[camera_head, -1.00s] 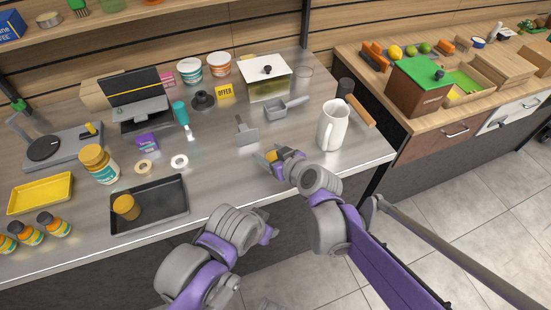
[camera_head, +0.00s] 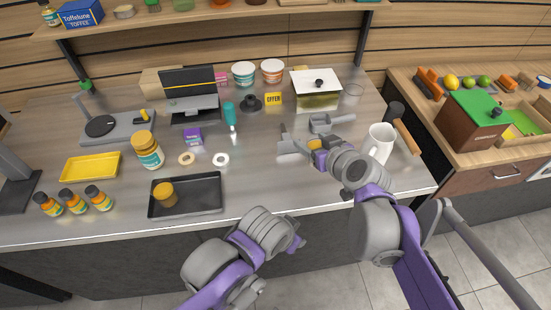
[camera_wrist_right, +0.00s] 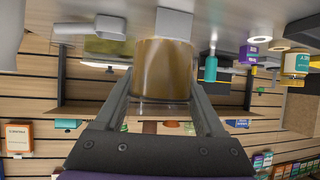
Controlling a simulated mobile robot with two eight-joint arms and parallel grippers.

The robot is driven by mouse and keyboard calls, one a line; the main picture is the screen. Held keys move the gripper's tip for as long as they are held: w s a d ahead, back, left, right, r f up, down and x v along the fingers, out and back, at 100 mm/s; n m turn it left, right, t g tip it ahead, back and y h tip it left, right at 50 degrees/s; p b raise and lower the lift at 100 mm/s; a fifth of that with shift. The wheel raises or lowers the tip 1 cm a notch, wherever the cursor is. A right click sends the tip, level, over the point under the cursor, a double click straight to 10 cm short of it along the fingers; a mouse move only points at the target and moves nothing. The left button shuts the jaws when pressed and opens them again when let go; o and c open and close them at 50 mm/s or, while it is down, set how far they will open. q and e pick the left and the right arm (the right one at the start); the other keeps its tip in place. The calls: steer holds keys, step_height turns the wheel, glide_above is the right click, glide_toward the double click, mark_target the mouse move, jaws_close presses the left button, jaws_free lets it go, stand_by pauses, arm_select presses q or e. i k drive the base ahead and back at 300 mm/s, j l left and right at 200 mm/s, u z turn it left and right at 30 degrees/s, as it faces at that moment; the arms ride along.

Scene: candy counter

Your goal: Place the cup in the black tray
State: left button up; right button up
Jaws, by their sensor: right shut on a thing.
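My right gripper (camera_head: 316,146) is shut on an amber cup (camera_wrist_right: 163,70), which fills the space between its fingers in the right wrist view. In the head view the held cup (camera_head: 316,144) shows as a small orange patch, mostly hidden by the gripper, beside the grey scoop. The black tray (camera_head: 205,206) lies near the counter's front edge, left of my right gripper. Another amber cup (camera_head: 165,194) stands in its left part. My left gripper (camera_head: 294,241) is low in front of the counter edge, and its fingers are not clear.
A white mug (camera_head: 379,145) stands right of my right gripper. The counter between tray and scoop is clear.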

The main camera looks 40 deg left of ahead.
mark_target(205, 195)
steer(key=k+j, duration=0.8)
steer(key=j, duration=0.15)
